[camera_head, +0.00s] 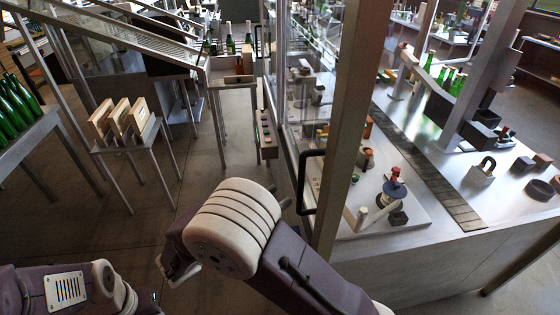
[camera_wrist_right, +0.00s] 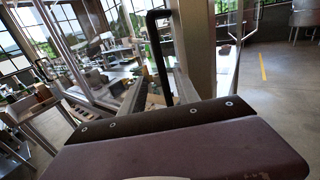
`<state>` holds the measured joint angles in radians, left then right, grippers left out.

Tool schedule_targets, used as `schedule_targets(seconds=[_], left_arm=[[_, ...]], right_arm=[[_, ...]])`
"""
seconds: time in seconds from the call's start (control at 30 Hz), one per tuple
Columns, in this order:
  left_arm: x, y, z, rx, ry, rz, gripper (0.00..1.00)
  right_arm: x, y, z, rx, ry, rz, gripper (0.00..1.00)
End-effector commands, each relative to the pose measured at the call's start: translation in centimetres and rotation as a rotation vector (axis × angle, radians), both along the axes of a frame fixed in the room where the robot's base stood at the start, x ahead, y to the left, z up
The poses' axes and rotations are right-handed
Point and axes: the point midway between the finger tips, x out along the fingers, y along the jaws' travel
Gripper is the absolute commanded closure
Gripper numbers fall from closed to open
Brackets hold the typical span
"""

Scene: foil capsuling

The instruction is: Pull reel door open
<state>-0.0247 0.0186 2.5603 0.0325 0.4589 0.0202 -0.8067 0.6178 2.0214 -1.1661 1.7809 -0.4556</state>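The reel door is a glazed panel in a metal frame (camera_head: 346,120), and it looks shut. Its upright black bar handle (camera_head: 303,182) is on the side towards me. The handle (camera_wrist_right: 157,55) also shows in the right wrist view, ahead of my right gripper (camera_wrist_right: 158,78). That gripper's two fingers are spread apart with the handle lined up between them. I cannot tell whether the bar is within their reach. In the head view my right wrist hides most of the gripper. My left arm is at the bottom left, its gripper not visible.
Inside the enclosure is a white bench (camera_head: 405,215) with small parts. A stand with wooden boxes (camera_head: 128,120) and a table with green bottles (camera_head: 18,108) stand left. A narrow rack (camera_head: 265,135) is beside the door.

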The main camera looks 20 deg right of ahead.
Motion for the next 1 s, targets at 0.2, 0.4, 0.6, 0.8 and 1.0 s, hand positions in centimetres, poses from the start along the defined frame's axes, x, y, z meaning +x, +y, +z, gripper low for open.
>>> schedule_targets(seconds=[0.2, 0.4, 0.6, 0.8, 1.0], left_arm=[[0.0, 0.0, 0.4, 0.0, 0.0, 0.0, 0.64], [0.0, 0.0, 1.9, 0.0, 0.0, 0.0, 0.64], [0.0, 0.0, 2.7, 0.0, 0.0, 0.0, 0.64], [0.0, 0.0, 2.8, 0.0, 0.0, 0.0, 0.64], [0.0, 0.0, 2.8, 0.0, 0.0, 0.0, 0.64]], right_arm=[[0.4, -1.0, 0.3, -0.008, -0.001, -0.001, 0.62], [1.7, -5.0, 0.4, -0.006, 0.002, -0.005, 0.62], [2.8, -7.9, 0.2, -0.004, 0.0, -0.003, 0.62], [3.1, -8.6, 0.0, -0.002, 0.0, 0.0, 0.62], [3.1, -8.5, 0.0, -0.003, -0.001, 0.0, 0.79]])
